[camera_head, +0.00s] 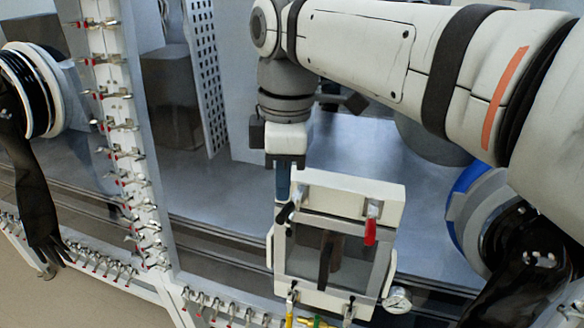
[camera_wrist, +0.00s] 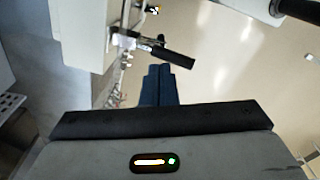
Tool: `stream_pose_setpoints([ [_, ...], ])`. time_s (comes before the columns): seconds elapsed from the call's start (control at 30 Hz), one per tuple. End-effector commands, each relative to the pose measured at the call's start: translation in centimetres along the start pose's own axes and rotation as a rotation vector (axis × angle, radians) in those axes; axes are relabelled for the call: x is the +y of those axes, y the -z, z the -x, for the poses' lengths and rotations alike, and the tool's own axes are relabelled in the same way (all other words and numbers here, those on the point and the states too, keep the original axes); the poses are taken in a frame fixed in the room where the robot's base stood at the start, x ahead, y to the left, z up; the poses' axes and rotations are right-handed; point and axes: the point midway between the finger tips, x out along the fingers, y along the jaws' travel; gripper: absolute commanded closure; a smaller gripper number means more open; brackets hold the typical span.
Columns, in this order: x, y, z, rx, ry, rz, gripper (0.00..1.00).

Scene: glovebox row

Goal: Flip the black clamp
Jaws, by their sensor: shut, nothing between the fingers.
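The black clamp (camera_head: 285,213) sits at the upper left corner of a white-framed box with a window (camera_head: 392,203). In the wrist view, the black clamp handle (camera_wrist: 168,52) points out to the right from its metal mount, just beyond my fingertips. My gripper (camera_head: 283,196) is above the black clamp and points down at it. Its blue fingers (camera_wrist: 160,68) are together, with nothing between them. I cannot tell whether the fingertips touch the handle. A clamp with a red handle (camera_head: 370,231) is at the upper right of the same box.
A white post (camera_head: 125,130) with a column of small red-tipped clamps stands to the left. Black gloves hang at the left (camera_head: 35,190) and lower right (camera_head: 520,270). More small clamps line the lower rail. Open floor shows in the wrist view (camera_wrist: 225,90).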

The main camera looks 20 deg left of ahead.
Motion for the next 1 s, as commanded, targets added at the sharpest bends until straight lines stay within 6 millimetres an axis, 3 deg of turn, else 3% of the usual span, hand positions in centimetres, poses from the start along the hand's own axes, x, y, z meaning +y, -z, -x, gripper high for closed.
stream_pose_setpoints([
  [0.17, 0.2, 0.2, 0.6, 0.0, 0.001, -0.001, 1.0],
  [0.5, 1.4, 2.0, 4.3, 0.002, -0.004, -0.003, 1.0],
  [0.8, 1.0, 2.1, 10.6, 0.001, -0.002, -0.003, 1.0],
  [1.0, 0.8, 2.1, 12.7, 0.001, -0.001, -0.004, 1.0],
])
